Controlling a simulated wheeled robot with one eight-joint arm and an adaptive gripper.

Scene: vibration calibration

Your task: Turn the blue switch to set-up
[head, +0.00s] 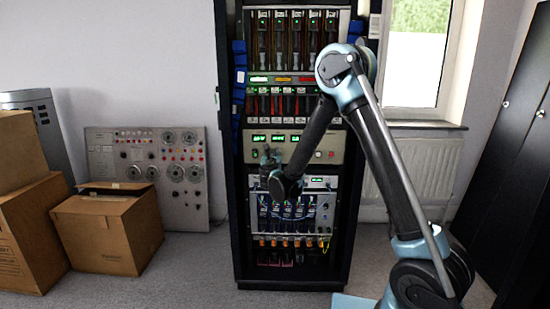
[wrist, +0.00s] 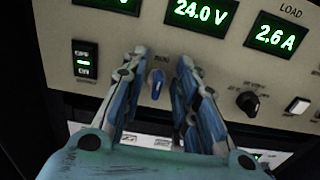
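The blue switch (wrist: 156,84) is a small lever on the beige panel (wrist: 225,60) in the wrist view. A small label above it is too blurred to read surely. My gripper (wrist: 160,60) is open, with one finger on each side of the switch. Gaps show between the lever and both fingers, so they look apart from it. In the head view my gripper (head: 266,156) is in front of the left part of the panel (head: 325,155) and hides the switch there.
The panel has green displays (wrist: 201,12), a black rocker switch (wrist: 85,61) at left, and a black knob (wrist: 248,103) and white button (wrist: 298,105) at right. The panel sits in a tall black rack (head: 236,215). Cardboard boxes (head: 108,235) stand at left on clear floor.

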